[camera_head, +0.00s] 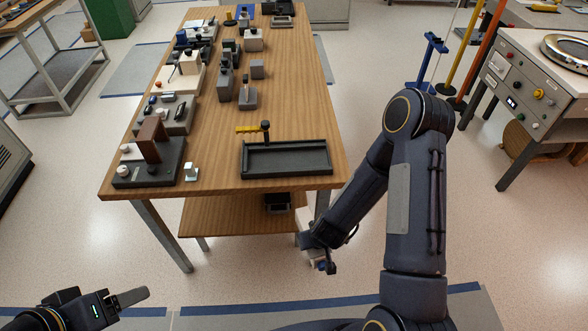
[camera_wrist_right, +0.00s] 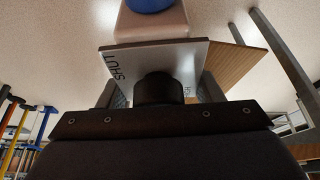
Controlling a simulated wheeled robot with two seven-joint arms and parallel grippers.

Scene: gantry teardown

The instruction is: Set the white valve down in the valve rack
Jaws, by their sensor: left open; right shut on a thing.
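My right gripper (camera_head: 322,262) is low beside the near right table leg, below the tabletop, mostly hidden by its own wrist. In the right wrist view it is shut on the white valve (camera_wrist_right: 150,24), a pale block with a blue part at the picture's top edge and a silver plate marked "SHUT" (camera_wrist_right: 165,60). In the head view only a small pale bit of it shows. My left gripper (camera_head: 130,298) is open and empty at the lower left, clear of the table. No rack is plainly labelled; a dark, shallow, open tray (camera_head: 286,172) lies empty at the table's near right.
The wooden table (camera_head: 210,140) carries several fixtures along its left side and grey blocks in the middle. A yellow-handled part (camera_head: 252,129) stands behind the tray. A small white bracket (camera_head: 191,173) is near the front edge. A lower shelf (camera_head: 235,222) holds a dark box (camera_head: 277,203).

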